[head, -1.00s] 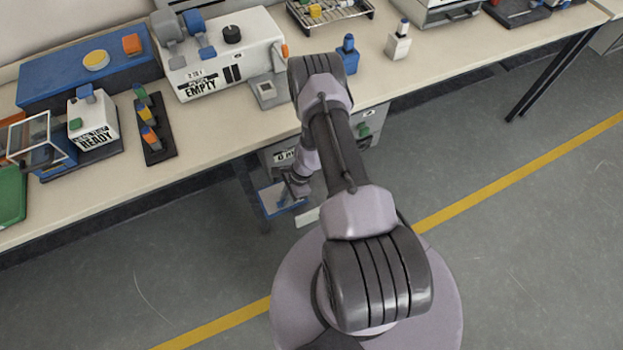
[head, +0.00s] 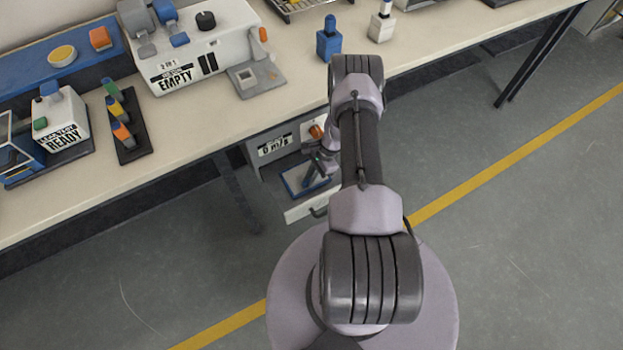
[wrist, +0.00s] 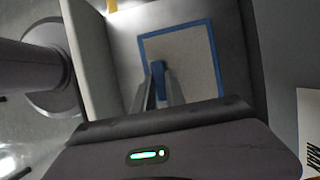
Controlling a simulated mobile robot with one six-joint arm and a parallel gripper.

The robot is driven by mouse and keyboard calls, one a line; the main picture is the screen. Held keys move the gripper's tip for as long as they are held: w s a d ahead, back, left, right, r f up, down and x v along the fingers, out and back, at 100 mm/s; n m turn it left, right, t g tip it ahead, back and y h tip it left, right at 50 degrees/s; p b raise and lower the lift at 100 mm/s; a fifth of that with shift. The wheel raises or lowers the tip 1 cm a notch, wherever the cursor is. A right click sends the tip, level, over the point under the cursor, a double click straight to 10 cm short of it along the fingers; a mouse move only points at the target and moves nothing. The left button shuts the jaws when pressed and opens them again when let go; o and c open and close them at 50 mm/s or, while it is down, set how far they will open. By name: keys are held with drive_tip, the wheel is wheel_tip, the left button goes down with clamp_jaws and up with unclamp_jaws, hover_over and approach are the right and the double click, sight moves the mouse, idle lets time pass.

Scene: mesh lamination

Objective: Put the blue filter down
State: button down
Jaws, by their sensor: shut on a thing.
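The blue filter is a flat square with a blue rim and a pale grey face. In the wrist view the filter (wrist: 185,55) lies flat ahead of my gripper (wrist: 158,88), which is shut on the filter's blue tab. A grey surface lies around it, with a light wall to the left; I cannot tell whether the filter touches that surface. In the head view the filter (head: 293,183) shows below the bench edge at the grey cabinet's opening, partly hidden by my gripper (head: 316,178).
The grey cabinet (head: 262,165) under the bench has a "0 m/s" display and a pale drawer front (head: 300,210) below. Above, the bench holds a white machine marked EMPTY (head: 200,50), a READY unit (head: 62,120) and a blue bottle (head: 328,42). Floor right is clear.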

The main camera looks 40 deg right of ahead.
drive_tip(key=shift+f, duration=0.2)
drive_tip(key=c, duration=1.4)
unclamp_jaws()
drive_tip(key=shift+o, duration=0.2)
drive_tip(key=shift+r, duration=0.1)
drive_tip(key=shift+r, duration=0.35)
drive_tip(key=p+v, duration=0.5)
drive_tip(key=v, duration=0.6)
drive_tip(key=shift+d+r, duration=0.25)
drive_tip(key=shift+s, duration=0.1)
